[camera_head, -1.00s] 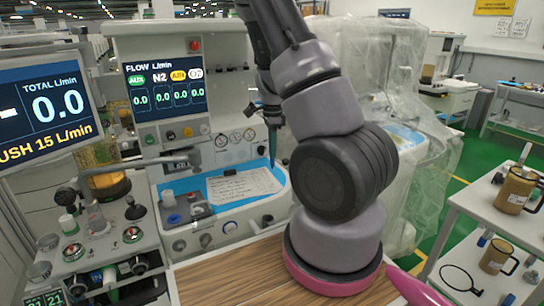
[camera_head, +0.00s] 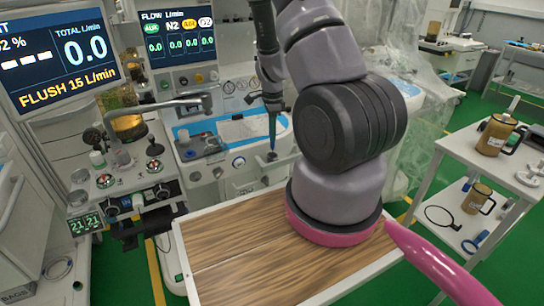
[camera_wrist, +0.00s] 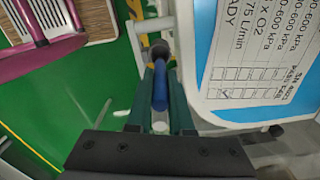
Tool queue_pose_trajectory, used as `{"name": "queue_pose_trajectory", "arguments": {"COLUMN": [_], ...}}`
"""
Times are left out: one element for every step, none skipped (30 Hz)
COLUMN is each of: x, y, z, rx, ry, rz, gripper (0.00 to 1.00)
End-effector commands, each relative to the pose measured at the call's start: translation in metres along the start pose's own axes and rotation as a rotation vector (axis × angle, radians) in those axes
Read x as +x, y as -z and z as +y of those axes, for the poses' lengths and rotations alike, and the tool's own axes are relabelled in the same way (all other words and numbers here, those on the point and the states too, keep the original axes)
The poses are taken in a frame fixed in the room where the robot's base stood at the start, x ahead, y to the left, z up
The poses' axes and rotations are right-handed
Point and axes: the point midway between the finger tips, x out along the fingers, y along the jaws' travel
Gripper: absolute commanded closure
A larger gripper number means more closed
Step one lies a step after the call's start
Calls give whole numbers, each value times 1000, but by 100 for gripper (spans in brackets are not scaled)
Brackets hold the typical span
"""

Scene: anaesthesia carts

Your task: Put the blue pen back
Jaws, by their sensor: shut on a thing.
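My gripper (camera_head: 272,103) is shut on the blue pen (camera_head: 272,132), which points downward in front of the anaesthesia machine. In the wrist view the blue pen (camera_wrist: 160,88) sits between the two dark green fingers of my gripper (camera_wrist: 162,80). A small round grey piece (camera_head: 271,156) is just below the pen's lower end; in the wrist view a round grey piece (camera_wrist: 159,48) is at the pen's far end. I cannot tell whether the pen touches it or enters it.
A blue-edged worktop with a printed sheet (camera_head: 243,128) is behind the pen and shows right in the wrist view (camera_wrist: 262,50). My wooden-topped base is in front. A white cart (camera_head: 470,145) with brown mugs (camera_head: 495,135) stands right. Green floor lies between.

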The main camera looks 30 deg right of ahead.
Motion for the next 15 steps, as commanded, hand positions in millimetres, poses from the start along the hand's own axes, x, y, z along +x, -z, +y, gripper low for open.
{"name": "queue_pose_trajectory", "arguments": {"x": [10,14,19,22,24,26,28,30,34,38,42,48,53,57,61], "y": [1,1,1,0,0,0,0,0,0,0,0,0,1,1,0], "z": [1,1,0,0,0,0,0,0,0,0,0,0,0,0,0], "rx": [2,3,2,2,2,2,1,1,1,2,2,1,2,1,1], "ry": [-3,-3,-1,-1,-1,-1,0,0,0,-1,-2,-1,-2,-2,-1], "rz": [0,-1,0,0,0,0,0,0,0,-1,-1,0,-1,0,-1], "gripper": [100,100,100,100,100,100,100,100,100,100,100,100,100,100,100]}}
